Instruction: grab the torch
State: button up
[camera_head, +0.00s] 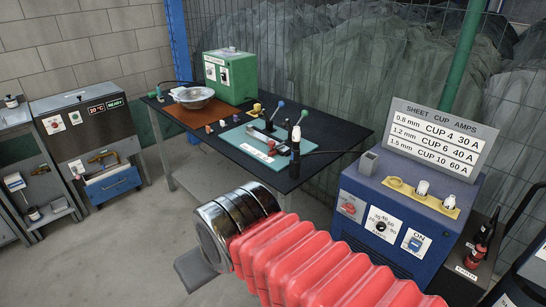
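A slim dark, torch-like tool (296,140) with a pale tip stands upright near the right part of the dark worktable (335,125). A black cable runs from near its foot to the right, towards the blue machine. I take it for the torch, but it is small in view. My arm, with red bellows and a chrome collar, comes in from the lower right. A grey flat part of my gripper (196,269) shows below the collar, in front of and below the table. The rest of the gripper is hidden, so its opening cannot be seen.
A teal mat (240,141) with small tools lies beside the tool. A metal bowl (193,97) and green box (230,75) stand further back. The blue machine (400,215) with a sign stands right. A grey cabinet (85,130) stands left. Floor between is clear.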

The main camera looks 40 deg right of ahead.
aim_at(295, 163)
jog(key=z, duration=0.05)
jog(key=i, duration=0.7)
jog(key=z, duration=0.65)
jog(key=i, duration=0.65)
jog(key=z, duration=0.55)
